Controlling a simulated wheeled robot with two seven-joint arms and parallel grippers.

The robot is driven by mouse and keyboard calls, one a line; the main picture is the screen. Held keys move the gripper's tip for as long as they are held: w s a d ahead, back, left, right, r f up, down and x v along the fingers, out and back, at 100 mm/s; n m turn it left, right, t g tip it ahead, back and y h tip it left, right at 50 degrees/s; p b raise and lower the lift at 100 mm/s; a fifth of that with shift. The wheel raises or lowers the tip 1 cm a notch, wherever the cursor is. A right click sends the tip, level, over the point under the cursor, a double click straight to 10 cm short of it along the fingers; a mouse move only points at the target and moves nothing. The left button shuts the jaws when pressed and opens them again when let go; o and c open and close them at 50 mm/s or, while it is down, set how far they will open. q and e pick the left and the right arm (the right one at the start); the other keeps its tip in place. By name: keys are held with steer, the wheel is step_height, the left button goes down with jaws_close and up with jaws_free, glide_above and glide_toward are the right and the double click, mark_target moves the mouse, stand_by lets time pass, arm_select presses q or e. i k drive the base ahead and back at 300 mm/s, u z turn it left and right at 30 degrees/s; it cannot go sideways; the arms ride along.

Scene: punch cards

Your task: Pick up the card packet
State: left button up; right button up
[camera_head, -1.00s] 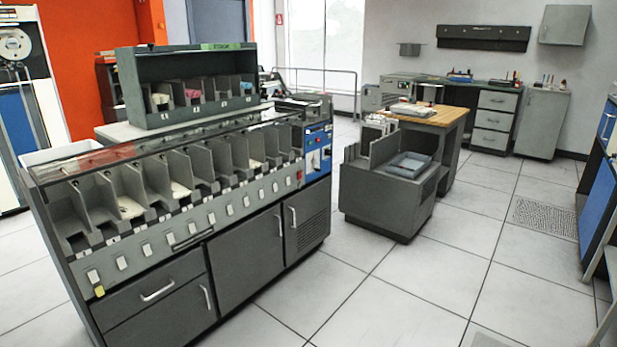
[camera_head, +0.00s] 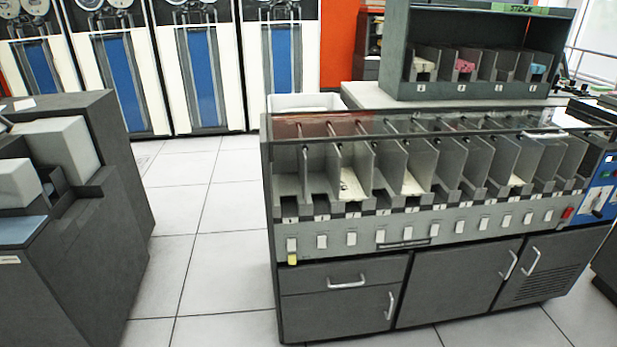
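I cannot tell which is the task's packet. Neither of my grippers is in view.
The sorter stands ahead and to the right, with drawers and doors below. A dark grey machine (camera_head: 110,240) stands at the left. Tape cabinets (camera_head: 205,75) line the back. Pale tiled floor (camera_head: 215,230) is free between the machine and the sorter.

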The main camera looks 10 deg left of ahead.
mark_target(351, 189)
steer(key=k, duration=0.55)
steer(key=u, duration=0.65)
steer(key=i, duration=1.9)
steer(key=z, duration=0.8)
